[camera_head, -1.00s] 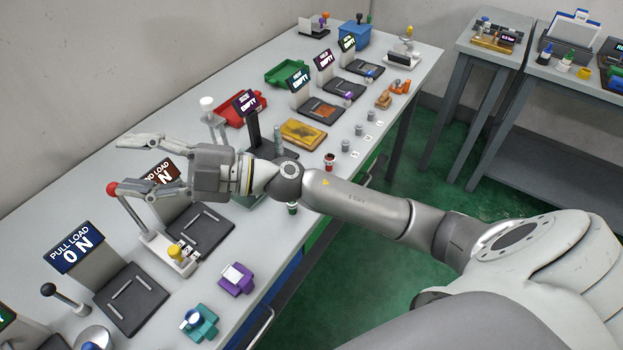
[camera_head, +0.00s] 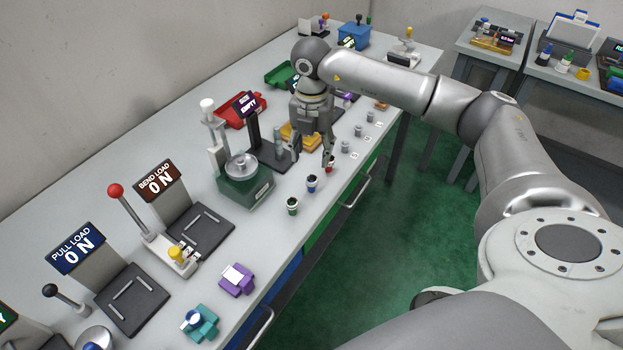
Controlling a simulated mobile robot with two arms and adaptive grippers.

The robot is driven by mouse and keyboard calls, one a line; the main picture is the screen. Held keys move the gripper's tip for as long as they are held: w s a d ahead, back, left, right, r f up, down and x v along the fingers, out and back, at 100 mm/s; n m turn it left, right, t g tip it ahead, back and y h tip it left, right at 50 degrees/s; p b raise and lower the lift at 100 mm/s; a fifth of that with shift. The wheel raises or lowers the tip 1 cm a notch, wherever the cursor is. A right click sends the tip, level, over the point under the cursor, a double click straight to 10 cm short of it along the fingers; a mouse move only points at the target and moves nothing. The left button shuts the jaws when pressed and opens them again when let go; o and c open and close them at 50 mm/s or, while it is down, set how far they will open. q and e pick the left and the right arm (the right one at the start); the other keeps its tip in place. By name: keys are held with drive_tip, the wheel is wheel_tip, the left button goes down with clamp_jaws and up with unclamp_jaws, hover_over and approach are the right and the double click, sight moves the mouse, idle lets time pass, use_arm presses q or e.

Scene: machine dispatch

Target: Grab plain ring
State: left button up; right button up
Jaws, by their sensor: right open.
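My right gripper (camera_head: 312,157) points down over the bench, open, with its two fingers spread. One finger reaches in front of a small red-marked piece (camera_head: 329,168), partly hiding it; I cannot tell whether they touch. Beside it along the front edge stand a small blue-banded piece (camera_head: 312,184) and a green-banded piece (camera_head: 292,206). To the right are several small grey cylinders (camera_head: 346,146). I cannot tell which of these, if any, is the plain ring. My left gripper is not in view.
A green-based machine (camera_head: 246,190) with a round metal plate stands left of the gripper. A red tray (camera_head: 232,118) and a green tray (camera_head: 279,76) lie behind. The yellow block (camera_head: 287,131) is partly hidden by the gripper. Bare bench (camera_head: 262,222) lies front left.

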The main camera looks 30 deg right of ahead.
sight(311, 181)
wheel_tip(311, 181, down, 4)
drive_tip(key=shift+r+p, duration=0.25)
drive_tip(key=shift+p, duration=0.1)
drive_tip(key=shift+f+p, duration=0.45)
drive_tip(key=shift+f, duration=0.05)
wheel_tip(311, 181, down, 4)
drive_tip(key=shift+w+r+p, duration=0.1)
drive_tip(key=shift+r+p, duration=0.15)
drive_tip(key=shift+p, duration=0.65)
drive_tip(key=shift+f, duration=0.5)
drive_tip(key=c, duration=1)
